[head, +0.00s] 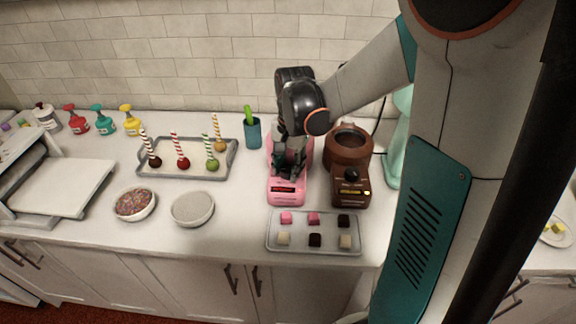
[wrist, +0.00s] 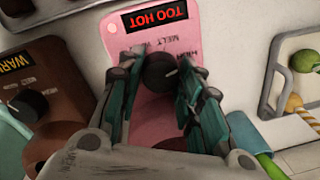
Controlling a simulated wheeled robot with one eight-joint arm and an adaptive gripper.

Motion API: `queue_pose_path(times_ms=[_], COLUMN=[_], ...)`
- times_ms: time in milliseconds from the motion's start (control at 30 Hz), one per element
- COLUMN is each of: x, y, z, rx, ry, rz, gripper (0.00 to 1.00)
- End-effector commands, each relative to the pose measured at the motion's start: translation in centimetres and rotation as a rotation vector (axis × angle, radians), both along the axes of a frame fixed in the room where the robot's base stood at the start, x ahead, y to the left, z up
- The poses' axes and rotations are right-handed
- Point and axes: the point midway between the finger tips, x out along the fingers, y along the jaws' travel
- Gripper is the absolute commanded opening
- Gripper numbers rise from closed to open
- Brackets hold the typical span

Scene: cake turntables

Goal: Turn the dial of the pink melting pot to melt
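The pink melting pot (head: 286,190) stands on the counter, mostly hidden behind my gripper (head: 289,165) in the head view. In the wrist view the pink front (wrist: 205,25) is upside down. Its display (wrist: 157,16) reads "TOO HOT" in red. Its dark round dial (wrist: 160,72) sits below the printed labels, of which HIGH and MELT can be read. The dial's pale pointer mark leans to the upper right in that view, toward HIGH. My gripper (wrist: 161,78) has one finger on each side of the dial, closed in against it with no clear gap.
A brown melting pot (head: 347,150) stands close on the right. A tray of colored blocks (head: 313,249) lies in front. A cake-pop tray (head: 222,172), two bowls (head: 192,209) and a teal cup (head: 253,133) are on the left.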

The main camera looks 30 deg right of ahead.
Motion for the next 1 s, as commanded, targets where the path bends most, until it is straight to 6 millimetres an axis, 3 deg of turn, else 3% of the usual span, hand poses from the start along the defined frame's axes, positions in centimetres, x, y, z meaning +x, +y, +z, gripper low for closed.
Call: queue_pose_path(times_ms=[467,1000], x=[0.02,0.06], y=[0.00,-0.06], z=[0.01,0.03], rx=[0.001,0.001], ry=[-0.001,0.000], rz=[0.055,0.481], gripper=[0.10,0.10])
